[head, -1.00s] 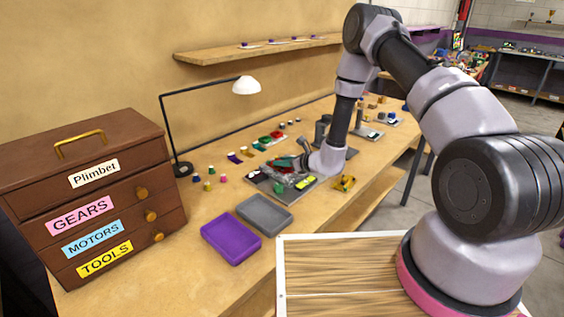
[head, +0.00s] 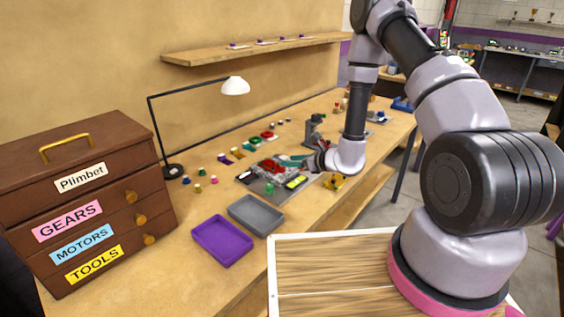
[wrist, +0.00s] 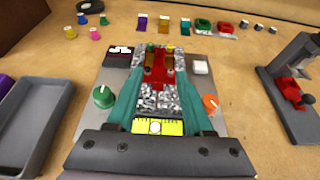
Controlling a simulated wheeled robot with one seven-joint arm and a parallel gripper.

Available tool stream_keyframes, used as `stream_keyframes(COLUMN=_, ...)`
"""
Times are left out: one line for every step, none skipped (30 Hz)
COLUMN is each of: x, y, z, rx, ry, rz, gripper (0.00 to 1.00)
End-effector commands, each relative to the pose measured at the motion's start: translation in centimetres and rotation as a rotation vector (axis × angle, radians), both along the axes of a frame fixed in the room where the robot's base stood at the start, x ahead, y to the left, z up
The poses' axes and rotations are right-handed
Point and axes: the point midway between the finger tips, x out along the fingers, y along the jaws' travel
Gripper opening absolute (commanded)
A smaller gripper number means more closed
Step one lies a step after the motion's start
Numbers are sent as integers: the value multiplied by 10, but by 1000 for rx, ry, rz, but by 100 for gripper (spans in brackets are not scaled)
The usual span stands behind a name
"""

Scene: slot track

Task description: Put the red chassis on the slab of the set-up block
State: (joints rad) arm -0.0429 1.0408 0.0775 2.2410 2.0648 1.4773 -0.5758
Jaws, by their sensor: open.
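The set-up block is a grey plate (wrist: 204,80) with a green knob, an orange knob, a yellow gauge and a speckled grey slab (wrist: 147,97). The red chassis (wrist: 158,72) lies on the slab, lengthwise between my fingers, apparently resting flat. In the head view the chassis (head: 270,166) shows as a red patch on the block. My gripper (wrist: 160,51) is open, its teal fingers on either side of the slab. It also shows in the head view (head: 290,160). Whether the fingers touch the chassis cannot be told.
A grey stand (wrist: 290,110) holding a red part is at the right of the wrist view. A grey tray (head: 257,215) and a purple tray (head: 222,240) lie nearer. Small coloured parts line the bench behind. A lamp (head: 236,87) stands beside the drawer chest (head: 90,200).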

Motion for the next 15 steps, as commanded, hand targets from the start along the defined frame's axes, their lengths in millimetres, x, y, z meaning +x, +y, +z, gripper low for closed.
stream_keyframes(x=-4, y=-5, z=2, rx=0, ry=1, rz=-3, gripper=52)
stream_keyframes(x=-6, y=-7, z=3, rx=1, ry=1, rz=-3, gripper=52)
stream_keyframes(x=-8, y=-8, z=5, rx=1, ry=1, rz=-2, gripper=52)
stream_keyframes(x=-9, y=-9, z=5, rx=1, ry=1, rz=-2, gripper=52)
stream_keyframes(x=-10, y=-10, z=6, rx=1, ry=1, rz=-2, gripper=52)
stream_keyframes(x=-11, y=-11, z=6, rx=1, ry=1, rz=-2, gripper=52)
stream_keyframes(x=-11, y=-11, z=7, rx=1, ry=1, rz=-2, gripper=52)
stream_keyframes(x=-11, y=-11, z=7, rx=1, ry=1, rz=0, gripper=52)
stream_keyframes(x=-11, y=-11, z=8, rx=1, ry=-2, rz=2, gripper=52)
stream_keyframes(x=-11, y=-10, z=11, rx=2, ry=-7, rz=8, gripper=52)
stream_keyframes(x=-10, y=-9, z=16, rx=3, ry=-12, rz=18, gripper=52)
stream_keyframes(x=-10, y=-6, z=26, rx=6, ry=-25, rz=39, gripper=52)
stream_keyframes(x=-9, y=-3, z=36, rx=7, ry=-40, rz=62, gripper=52)
stream_keyframes(x=-9, y=1, z=48, rx=9, ry=-56, rz=90, gripper=52)
stream_keyframes(x=-10, y=7, z=67, rx=9, ry=-82, rz=136, gripper=52)
